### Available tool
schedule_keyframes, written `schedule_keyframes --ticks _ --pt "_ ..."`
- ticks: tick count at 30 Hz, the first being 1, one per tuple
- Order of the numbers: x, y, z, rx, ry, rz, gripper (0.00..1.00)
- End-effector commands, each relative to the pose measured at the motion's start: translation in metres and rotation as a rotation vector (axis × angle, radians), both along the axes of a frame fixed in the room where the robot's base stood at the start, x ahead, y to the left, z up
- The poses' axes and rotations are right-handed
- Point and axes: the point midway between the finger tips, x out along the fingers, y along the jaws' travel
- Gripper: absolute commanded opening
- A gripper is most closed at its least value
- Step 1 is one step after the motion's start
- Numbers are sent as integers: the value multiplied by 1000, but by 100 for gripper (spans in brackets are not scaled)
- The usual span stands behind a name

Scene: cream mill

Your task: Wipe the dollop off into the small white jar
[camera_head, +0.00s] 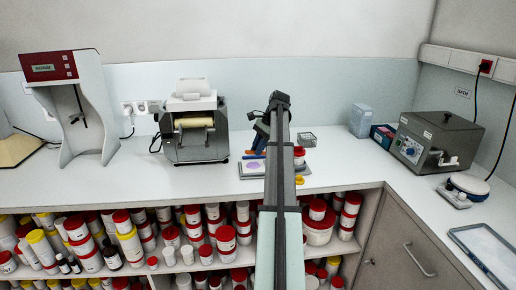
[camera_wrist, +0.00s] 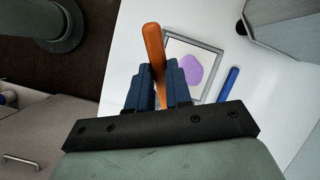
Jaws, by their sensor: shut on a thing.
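My gripper (camera_wrist: 158,92) has dark blue fingers shut on an orange handle (camera_wrist: 153,45), seen in the wrist view. The handle's lower end is hidden behind the fingers and mount, so I cannot see whether it carries a dollop. A flat purple patch (camera_wrist: 192,70) lies on a grey-framed plate (camera_wrist: 213,47) beyond the fingers; the patch also shows in the head view (camera_head: 254,164). In the head view my gripper (camera_head: 260,143) is above the counter, mostly behind my arm. A small white jar with a red top (camera_head: 299,157) stands right of my arm, partly hidden.
A blue stick (camera_wrist: 228,84) lies beside the plate. A roller mill (camera_head: 194,130) stands left of my gripper, and a grey box machine (camera_head: 436,140) on the right counter. Shelves of lidded jars (camera_head: 130,240) are below.

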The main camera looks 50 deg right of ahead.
Motion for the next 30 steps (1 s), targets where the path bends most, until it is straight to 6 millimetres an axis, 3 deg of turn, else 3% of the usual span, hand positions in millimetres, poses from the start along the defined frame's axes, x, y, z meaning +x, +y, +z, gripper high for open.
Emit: schedule_keyframes --ticks 30 --pt "0 0 -9 0 0 0 0"
